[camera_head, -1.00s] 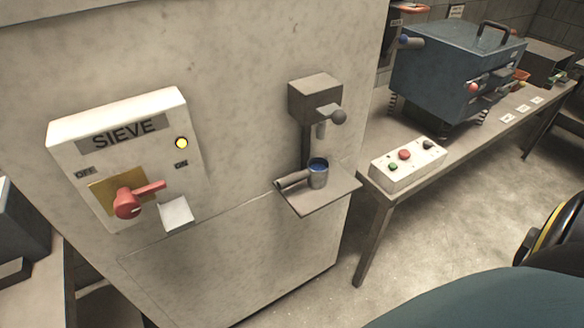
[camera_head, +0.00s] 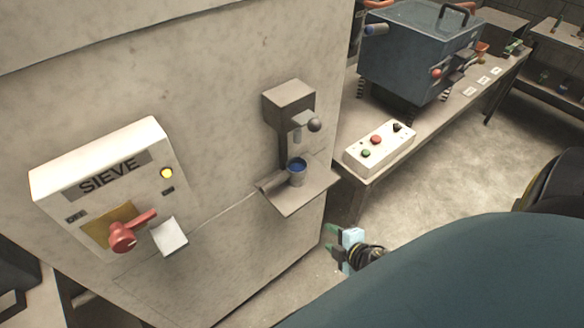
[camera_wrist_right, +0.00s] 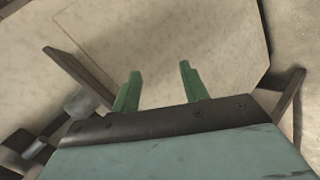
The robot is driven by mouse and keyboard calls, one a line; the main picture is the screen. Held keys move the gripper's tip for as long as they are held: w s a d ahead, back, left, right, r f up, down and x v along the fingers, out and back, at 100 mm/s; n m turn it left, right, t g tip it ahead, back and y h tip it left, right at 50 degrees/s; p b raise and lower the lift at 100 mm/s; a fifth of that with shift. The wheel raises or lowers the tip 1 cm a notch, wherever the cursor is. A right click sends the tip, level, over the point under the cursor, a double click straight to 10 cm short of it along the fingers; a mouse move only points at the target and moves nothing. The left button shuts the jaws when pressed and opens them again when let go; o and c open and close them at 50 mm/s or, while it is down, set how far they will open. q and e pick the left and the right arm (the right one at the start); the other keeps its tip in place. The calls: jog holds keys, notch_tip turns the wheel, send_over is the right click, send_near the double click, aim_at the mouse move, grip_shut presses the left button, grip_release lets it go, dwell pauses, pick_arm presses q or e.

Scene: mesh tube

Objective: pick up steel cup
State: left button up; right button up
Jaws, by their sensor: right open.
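The steel cup (camera_head: 297,173) is a small grey metal cup with blue contents. It stands upright on a small shelf (camera_head: 291,205) on the front of the large machine, under a dispenser spout. My right gripper (camera_head: 330,241) is below and right of the shelf in the head view, apart from the cup. In the right wrist view its two green fingers (camera_wrist_right: 158,88) are spread with nothing between them. My left gripper is not in view.
The sieve box with a red lever (camera_head: 122,236) is on the machine's left. A bench (camera_head: 440,118) with a white button box (camera_head: 380,149) and a blue machine (camera_head: 415,55) stands at the right. The floor below the shelf is open.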

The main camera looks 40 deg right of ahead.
aim_at(287, 178)
jog(key=w+a+r+n+t+y+p, duration=0.1)
jog(key=w+r+n+t, duration=0.1)
jog(key=r, duration=0.6)
jog(key=w+a+r+n+t+y+p, duration=0.1)
jog(key=w+a+r+n, duration=0.15)
jog(key=r, duration=0.55)
jog(key=shift+n, duration=0.25)
jog(key=x, duration=0.4)
jog(key=r+x, duration=0.1)
jog(key=x, duration=0.1)
jog(key=shift+w+d+f, duration=0.1)
jog(key=shift+w+d, duration=0.3)
jog(key=shift+w, duration=0.1)
jog(key=shift+x, duration=3.1)
jog(key=shift+c, duration=0.2)
grip_shut()
